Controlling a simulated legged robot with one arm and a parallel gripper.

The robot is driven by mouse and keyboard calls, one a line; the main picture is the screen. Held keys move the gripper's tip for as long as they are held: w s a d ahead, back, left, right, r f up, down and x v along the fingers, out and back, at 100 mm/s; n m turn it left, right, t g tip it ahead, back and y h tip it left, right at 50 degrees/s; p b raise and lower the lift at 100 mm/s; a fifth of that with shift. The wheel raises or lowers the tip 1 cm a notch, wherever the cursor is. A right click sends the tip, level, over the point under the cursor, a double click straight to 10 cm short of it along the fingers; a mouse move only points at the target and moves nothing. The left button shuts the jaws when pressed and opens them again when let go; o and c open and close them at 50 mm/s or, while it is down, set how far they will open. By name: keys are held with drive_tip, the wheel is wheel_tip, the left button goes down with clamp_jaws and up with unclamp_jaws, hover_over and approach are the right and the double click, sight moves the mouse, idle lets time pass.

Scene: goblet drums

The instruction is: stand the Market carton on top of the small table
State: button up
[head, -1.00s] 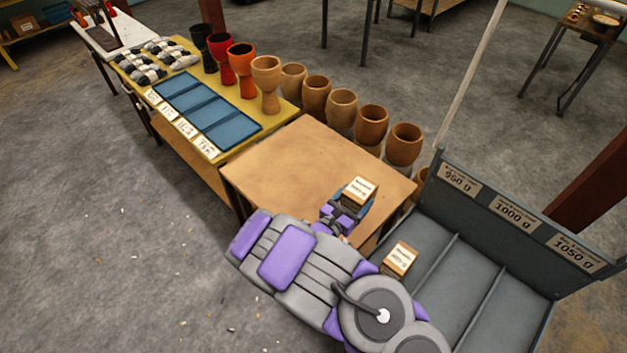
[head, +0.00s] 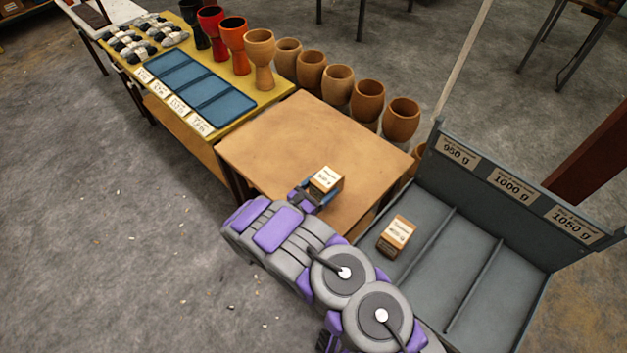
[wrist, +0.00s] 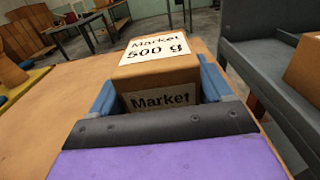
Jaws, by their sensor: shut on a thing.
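The Market carton (head: 326,180) is a small brown box with a white label on top. In the wrist view the carton (wrist: 160,72) reads "Market 500 g" and sits upright between the two blue fingers. My gripper (head: 318,190) is shut on it, over the near part of the small table (head: 290,140), a bare light-brown wooden top. The table top also shows in the wrist view (wrist: 60,120). The carton's underside is hidden, so I cannot tell whether it touches the table.
A grey divided bin (head: 470,260) labelled 950 g, 1000 g and 1050 g stands at right, with another carton (head: 396,232) in its left compartment. Several goblet drums (head: 338,85) line the table's far side. A yellow table with blue trays (head: 195,88) adjoins at left.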

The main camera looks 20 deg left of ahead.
drive_tip(key=w+a, duration=0.3)
drive_tip(key=a, duration=0.1)
drive_tip(key=shift+w+f+b, duration=0.1)
drive_tip(key=shift+f+b, duration=0.25)
drive_tip(key=shift+b, duration=0.05)
drive_tip(key=shift+w+a, duration=0.2)
drive_tip(key=shift+w, duration=0.05)
drive_tip(key=shift+w+d+r, duration=0.1)
drive_tip(key=shift+w, duration=0.3)
wheel_tip(320, 180, down, 3)
drive_tip(key=shift+s+r+b, duration=0.1)
drive_tip(key=shift+s+b, duration=0.05)
drive_tip(key=shift+b, duration=0.45)
drive_tip(key=shift+a+f, duration=0.3)
drive_tip(key=shift+f, duration=0.1)
drive_tip(key=o, duration=1.1)
drive_tip(key=shift+o, duration=1.4)
drive_tip(key=shift+d, duration=0.25)
